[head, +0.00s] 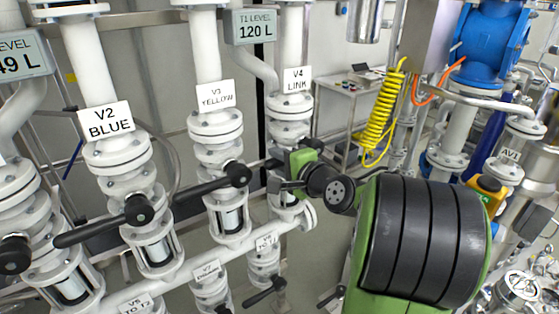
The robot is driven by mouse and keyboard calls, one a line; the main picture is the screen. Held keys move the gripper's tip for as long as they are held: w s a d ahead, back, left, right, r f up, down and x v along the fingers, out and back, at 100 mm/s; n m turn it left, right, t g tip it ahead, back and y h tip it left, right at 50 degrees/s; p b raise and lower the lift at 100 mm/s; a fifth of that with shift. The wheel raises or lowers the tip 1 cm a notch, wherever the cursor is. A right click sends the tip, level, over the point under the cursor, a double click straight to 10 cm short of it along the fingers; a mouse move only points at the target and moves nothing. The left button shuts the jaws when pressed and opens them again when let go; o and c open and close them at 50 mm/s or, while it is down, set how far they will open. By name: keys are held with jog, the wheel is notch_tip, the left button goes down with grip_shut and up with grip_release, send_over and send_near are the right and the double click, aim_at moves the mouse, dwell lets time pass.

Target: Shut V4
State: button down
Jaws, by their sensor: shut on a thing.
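The V4 valve (290,126) is a white flanged valve on a vertical pipe, right of the middle valves in the head view. Its label (297,80) reads "V4 LINK". My gripper (279,175) is at the front of V4, below its upper flanges, reaching in from the right. It is shut on V4's black lever, which is mostly hidden by the fingers and the green and black wrist. The exact angle of the lever cannot be told.
Left of V4 stand V3 YELLOW (217,128) and V2 BLUE (124,160), their black levers sticking out to the left. V3's lever hub (237,174) is close to my gripper. Lower valves with levers (265,291) sit beneath. A T1 level display (255,26) reads 120 L.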

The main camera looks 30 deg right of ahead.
jog(key=shift+r, duration=0.25)
jog(key=c, duration=1)
grip_release()
jog(key=shift+f, duration=0.15)
jog(key=s+r+b, duration=0.2)
jog(key=s+r, duration=0.1)
jog(key=s, duration=1.2)
jog(key=shift+s+d, duration=0.25)
jog(key=shift+s, duration=0.05)
